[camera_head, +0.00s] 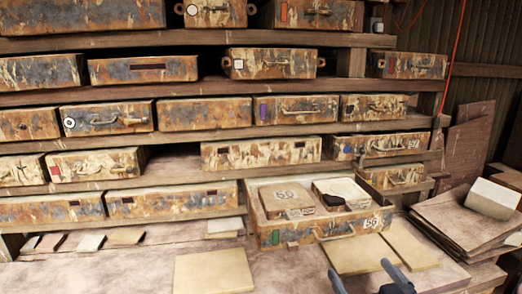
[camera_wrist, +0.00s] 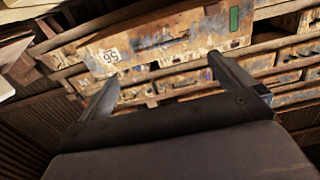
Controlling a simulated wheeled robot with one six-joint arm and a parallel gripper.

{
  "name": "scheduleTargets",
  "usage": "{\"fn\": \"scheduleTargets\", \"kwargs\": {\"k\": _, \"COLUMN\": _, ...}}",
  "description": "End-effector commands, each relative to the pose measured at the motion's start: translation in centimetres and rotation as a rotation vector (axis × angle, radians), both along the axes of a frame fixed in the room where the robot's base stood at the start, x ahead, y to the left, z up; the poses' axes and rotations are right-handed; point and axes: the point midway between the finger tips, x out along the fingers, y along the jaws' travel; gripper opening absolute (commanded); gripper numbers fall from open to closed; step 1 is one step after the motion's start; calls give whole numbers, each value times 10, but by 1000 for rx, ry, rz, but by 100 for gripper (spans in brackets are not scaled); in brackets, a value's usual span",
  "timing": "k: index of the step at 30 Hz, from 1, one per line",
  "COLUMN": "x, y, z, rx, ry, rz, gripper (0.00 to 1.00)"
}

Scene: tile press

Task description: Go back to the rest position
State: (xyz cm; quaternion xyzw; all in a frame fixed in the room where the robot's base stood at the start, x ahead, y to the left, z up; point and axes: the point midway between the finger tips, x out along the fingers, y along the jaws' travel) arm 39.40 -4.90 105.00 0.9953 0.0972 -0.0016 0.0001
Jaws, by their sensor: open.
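My gripper (camera_head: 362,274) is at the bottom right of the head view, in front of the shelf. Its two fingers stand apart with nothing between them. The wrist view also shows the open gripper (camera_wrist: 158,82), its fingers pointing toward the rusty drawer fronts. A pulled-out drawer (camera_head: 296,232) with a green mark, a handle and a "56" label stands beyond and above the fingers. It holds a block marked "56" (camera_head: 287,197) and a pale block with a dark patch (camera_head: 342,190). The same drawer (camera_wrist: 120,50) shows tilted in the wrist view.
Rusty drawers (camera_head: 262,153) fill the wooden shelves (camera_head: 180,88). Flat tan tiles (camera_head: 213,271) lie on the worktop, with others (camera_head: 408,244) right of the open drawer. Brown sheets (camera_head: 455,222) with a pale block (camera_head: 493,198) are stacked at the right. An orange cord (camera_head: 455,55) hangs there.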

Motion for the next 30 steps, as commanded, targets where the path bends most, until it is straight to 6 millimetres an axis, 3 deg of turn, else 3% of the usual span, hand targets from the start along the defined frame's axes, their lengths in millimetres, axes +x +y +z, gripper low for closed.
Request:
{"fn": "scheduleTargets", "kwargs": {"k": 3, "x": -8, "y": -1, "z": 0, "rx": 1, "ry": 1, "rz": -1, "gripper": 100}}
{"fn": "scheduleTargets", "kwargs": {"k": 11, "x": 20, "y": 5, "z": -1, "rx": 1, "ry": 0, "rz": 5, "gripper": 100}}
{"fn": "scheduleTargets", "kwargs": {"k": 30, "x": 115, "y": 24, "z": 0, "rx": 0, "ry": -2, "rz": 4, "gripper": 100}}
